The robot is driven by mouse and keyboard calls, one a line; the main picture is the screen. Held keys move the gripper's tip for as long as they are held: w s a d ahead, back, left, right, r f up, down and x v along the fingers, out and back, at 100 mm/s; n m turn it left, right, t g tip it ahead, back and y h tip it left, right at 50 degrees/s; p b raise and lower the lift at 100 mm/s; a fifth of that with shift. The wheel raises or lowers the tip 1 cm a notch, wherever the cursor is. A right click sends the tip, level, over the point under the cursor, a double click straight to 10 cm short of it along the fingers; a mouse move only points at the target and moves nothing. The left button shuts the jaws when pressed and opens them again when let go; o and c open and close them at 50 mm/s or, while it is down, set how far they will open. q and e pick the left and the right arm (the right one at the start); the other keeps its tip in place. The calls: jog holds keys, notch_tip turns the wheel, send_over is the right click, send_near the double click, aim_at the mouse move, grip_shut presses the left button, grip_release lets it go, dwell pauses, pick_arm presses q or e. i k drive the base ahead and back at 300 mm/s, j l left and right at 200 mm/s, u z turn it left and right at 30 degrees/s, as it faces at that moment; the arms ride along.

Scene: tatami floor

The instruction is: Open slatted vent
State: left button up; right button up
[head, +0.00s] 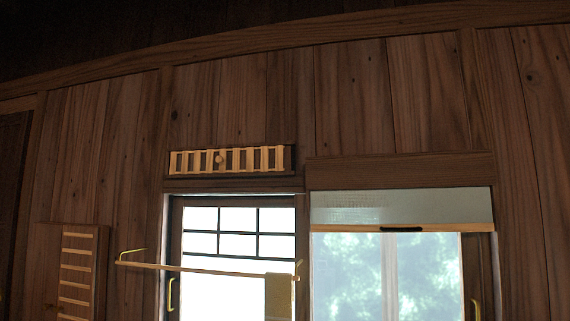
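A slatted vent (207,161) is set in the wooden wall in the head view, above the left window. It has several upright pale wooden slats in a horizontal frame. A small round knob (219,160) sits a little left of its middle. Dark gaps show between the slats, with a wider dark strip at its right end. Neither of my grippers is in view.
Below the vent are a gridded window (238,218) and a window with a partly lowered blind (400,207). A rail (200,270) with a hanging cloth (279,297) crosses before the left window. A slatted panel (76,270) is at lower left.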

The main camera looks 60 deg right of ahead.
aim_at(222, 159)
jog(key=z, duration=1.55)
